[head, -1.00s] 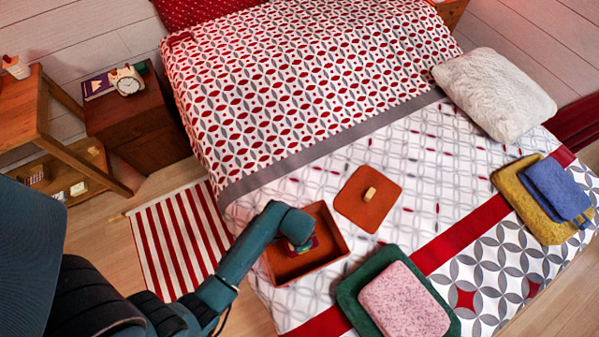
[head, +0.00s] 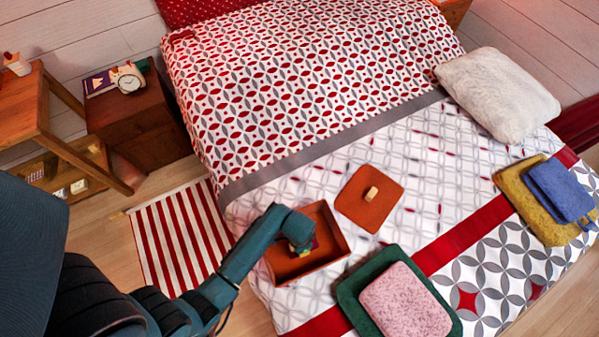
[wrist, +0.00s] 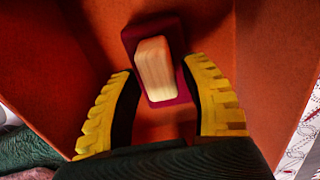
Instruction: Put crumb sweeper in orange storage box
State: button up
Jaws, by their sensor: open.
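The orange storage box (head: 337,232) sits open on the bed near its lower left edge. My gripper (head: 302,248) reaches into the box from above. In the wrist view my gripper (wrist: 165,105) has its two yellow-padded fingers spread apart. The crumb sweeper, a dark red block with a pale wooden handle (wrist: 155,68), lies inside the box just ahead of the fingertips. The fingers stand to either side of the sweeper's near end, with a gap at each side. In the head view my arm hides most of the sweeper.
The orange lid (head: 360,208) with a wooden knob lies on the bed beside the box. Folded yellow (head: 528,212) and blue (head: 560,190) cloths lie at the far right.

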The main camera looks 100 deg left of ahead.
notch_tip(320, 180, up, 12)
jog(key=p, duration=0.3)
jog(key=w+a+r+m+t+y, duration=0.1)
jog(key=w+a+r+t+y, duration=0.1)
jog(key=w+r, duration=0.45)
jog(key=w+a+r+m+t+y, duration=0.1)
jog(key=w+a+r+t+y, duration=0.1)
jog(key=w+r, duration=0.45)
jog(key=w+d+r+m+t+y, duration=0.1)
jog(key=w+d+r+t, duration=0.2)
jog(key=w+r, duration=0.35)
jog(key=w+d+r+t, duration=0.2)
jog(key=w+r, duration=0.4)
jog(key=r, duration=0.1)
jog(key=w+d+r+m+t, duration=0.1)
jog(key=w+d+r+t, duration=0.2)
jog(key=d+r, duration=0.3)
jog(key=w+d+r+t, duration=0.3)
jog(key=d+r, duration=0.1)
jog(key=r, duration=0.5)
jog(key=s+d+r+m+t+h, duration=0.1)
jog(key=s+d+r+t+h, duration=0.2)
jog(key=d+r, duration=0.5)
jog(key=s+d+r+m+t+h, duration=0.1)
jog(key=s+d+r+t+h, duration=0.1)
jog(key=d+r, duration=0.6)
notch_tip(320, 180, up, 4)
jog(key=shift+s+d+f+t+h, duration=0.2)
jog(key=shift+s+t+h, duration=0.25)
jog(key=shift+t, duration=0.65)
